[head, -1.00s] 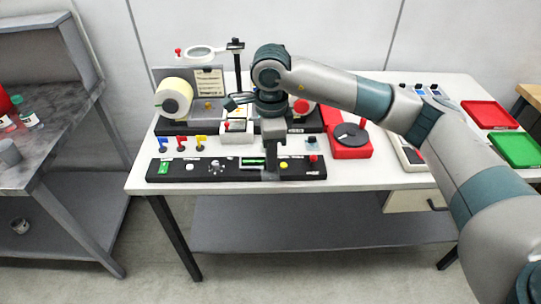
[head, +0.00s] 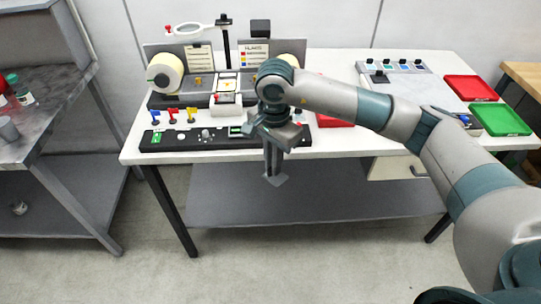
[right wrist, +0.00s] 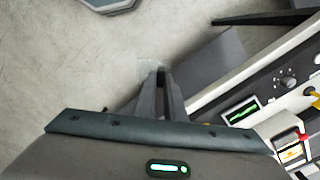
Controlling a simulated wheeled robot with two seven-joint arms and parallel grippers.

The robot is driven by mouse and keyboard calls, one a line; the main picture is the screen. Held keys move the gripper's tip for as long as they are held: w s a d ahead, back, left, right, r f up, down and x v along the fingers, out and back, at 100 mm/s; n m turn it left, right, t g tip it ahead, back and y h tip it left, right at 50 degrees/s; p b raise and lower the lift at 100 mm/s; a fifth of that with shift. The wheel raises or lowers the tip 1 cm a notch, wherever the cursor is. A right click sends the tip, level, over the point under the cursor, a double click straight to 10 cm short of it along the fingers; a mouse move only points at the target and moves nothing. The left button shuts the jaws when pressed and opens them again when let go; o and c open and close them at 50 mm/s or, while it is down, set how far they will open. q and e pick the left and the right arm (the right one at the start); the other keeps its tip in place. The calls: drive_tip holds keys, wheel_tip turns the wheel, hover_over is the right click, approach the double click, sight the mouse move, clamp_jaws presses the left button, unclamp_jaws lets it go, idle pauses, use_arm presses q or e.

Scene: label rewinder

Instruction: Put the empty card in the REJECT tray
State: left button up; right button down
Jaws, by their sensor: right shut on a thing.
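My right gripper (head: 274,176) hangs in front of the table's front edge, over the lower shelf in the head view. Its fingers (right wrist: 160,78) are shut on a small, thin, pale and nearly see-through piece, which looks like the card (right wrist: 150,68). The card also shows faintly at the fingertips in the head view (head: 275,181). A red tray (head: 470,88) and a green tray (head: 500,120) lie at the table's right end. No REJECT lettering is readable on either. My left gripper is not in view.
The white table (head: 345,142) carries the rewinder with its label roll (head: 165,73), a black control panel (head: 180,138) and small coloured flags (head: 173,115). A grey button strip (head: 395,67) is at the back right. A grey bench (head: 50,120) stands left.

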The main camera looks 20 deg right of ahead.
drive_tip(key=s+d+f+n+b, duration=0.1)
drive_tip(key=s+f+n, duration=0.1)
drive_tip(key=f+n, duration=0.3)
drive_tip(key=s+d+f+n+b, duration=0.1)
drive_tip(key=s+f+n, duration=0.1)
drive_tip(key=f+n, duration=0.3)
drive_tip(key=shift+s+d+n, duration=0.15)
drive_tip(key=shift+d+n, duration=0.1)
drive_tip(key=shift+n, duration=1.05)
drive_tip(key=shift+d, duration=0.15)
